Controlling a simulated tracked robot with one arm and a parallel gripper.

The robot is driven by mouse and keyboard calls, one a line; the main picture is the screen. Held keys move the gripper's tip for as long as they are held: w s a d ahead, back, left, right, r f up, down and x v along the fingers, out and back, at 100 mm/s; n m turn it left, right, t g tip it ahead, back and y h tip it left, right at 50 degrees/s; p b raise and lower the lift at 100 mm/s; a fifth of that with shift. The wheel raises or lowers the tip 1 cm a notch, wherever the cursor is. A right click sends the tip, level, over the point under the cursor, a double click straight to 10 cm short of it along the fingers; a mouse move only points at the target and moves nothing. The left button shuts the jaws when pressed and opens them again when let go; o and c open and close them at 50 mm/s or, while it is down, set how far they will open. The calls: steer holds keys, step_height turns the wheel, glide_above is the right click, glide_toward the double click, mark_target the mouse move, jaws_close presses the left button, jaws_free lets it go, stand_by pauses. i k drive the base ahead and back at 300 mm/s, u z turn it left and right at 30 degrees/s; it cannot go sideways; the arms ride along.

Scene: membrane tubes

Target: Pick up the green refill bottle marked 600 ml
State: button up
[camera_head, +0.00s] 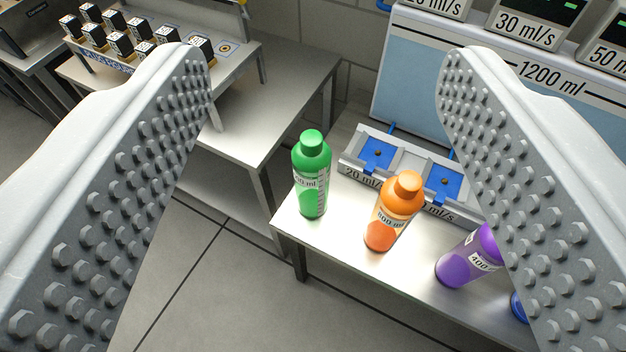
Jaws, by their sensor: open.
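The green bottle (312,175) stands upright near the left corner of a metal table (345,248). Its label is turned partly away, and only the end of its marking, "0 ml", reads clearly. An orange bottle (394,212) stands to its right, with a label that seems to read 800 ml. A purple bottle (470,257) marked 400 stands further right, partly hidden by the right finger. My gripper (328,85) is open and empty. Its two studded grey fingers frame the view, with the green and orange bottles in the gap between them, beyond the fingertips.
Behind the bottles is a grey tray (349,160) with blue pads, marked 20 ml on its left part. A large tank (420,65) marked 1200 ml stands behind it. A blue item (519,307) is mostly hidden at right. Another table (262,95) with black-and-white blocks stands left. Floor is clear in front.

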mark_target(311, 156)
steer(key=u, duration=1.05)
steer(key=k, duration=0.9)
steer(key=z, duration=0.8)
steer(key=i, duration=1)
steer(key=u, duration=0.05)
